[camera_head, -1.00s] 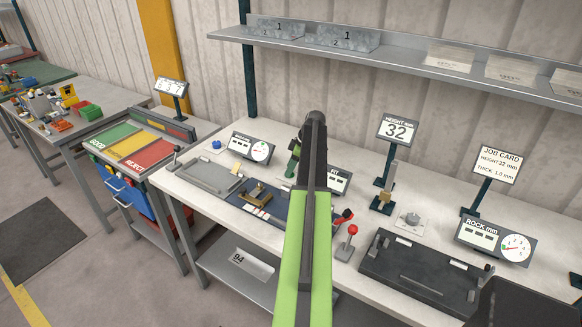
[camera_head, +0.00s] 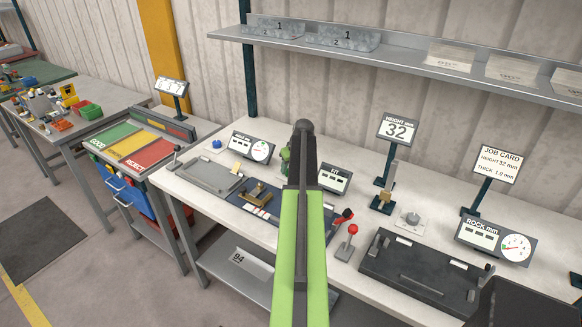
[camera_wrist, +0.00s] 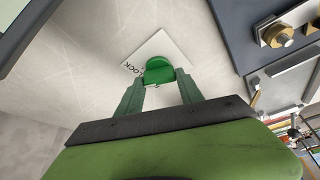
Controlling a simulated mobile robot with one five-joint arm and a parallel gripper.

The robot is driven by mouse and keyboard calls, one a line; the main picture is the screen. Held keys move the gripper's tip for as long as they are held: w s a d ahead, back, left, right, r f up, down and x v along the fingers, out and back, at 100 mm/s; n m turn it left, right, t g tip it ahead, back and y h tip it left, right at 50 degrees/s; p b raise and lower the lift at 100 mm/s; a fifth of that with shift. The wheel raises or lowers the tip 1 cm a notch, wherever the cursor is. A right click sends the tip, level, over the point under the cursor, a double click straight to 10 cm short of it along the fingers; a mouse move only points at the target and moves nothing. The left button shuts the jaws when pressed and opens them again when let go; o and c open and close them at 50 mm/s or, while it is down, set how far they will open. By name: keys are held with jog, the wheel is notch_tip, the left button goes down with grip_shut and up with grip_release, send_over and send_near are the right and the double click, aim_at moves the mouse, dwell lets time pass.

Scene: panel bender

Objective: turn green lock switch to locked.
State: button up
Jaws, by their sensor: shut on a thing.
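The green lock switch (camera_wrist: 158,71) sits on a white plate (camera_wrist: 165,47) lettered "LOCK" in the wrist view. My gripper (camera_wrist: 160,82) has its two green fingers on either side of the switch knob, shut on it. In the head view the switch is mostly hidden behind my dark arm link, and my fingers there are hard to make out. The full lettering and the knob's pointing direction are not clear.
A height display (camera_head: 397,128) stands behind. A shelf (camera_head: 400,58) runs above the bench.

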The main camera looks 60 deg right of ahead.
jog(key=shift+m, duration=0.6)
jog(key=o, duration=1.4)
jog(key=shift+s+a+r+p, duration=0.1)
jog(key=shift+r+p, duration=0.4)
jog(key=shift+p, duration=0.05)
jog(key=p+v, duration=1)
jog(key=v, duration=0.1)
jog(key=p+v, duration=0.5)
jog(key=shift+a+r, duration=0.15)
jog(key=shift+a, duration=0.2)
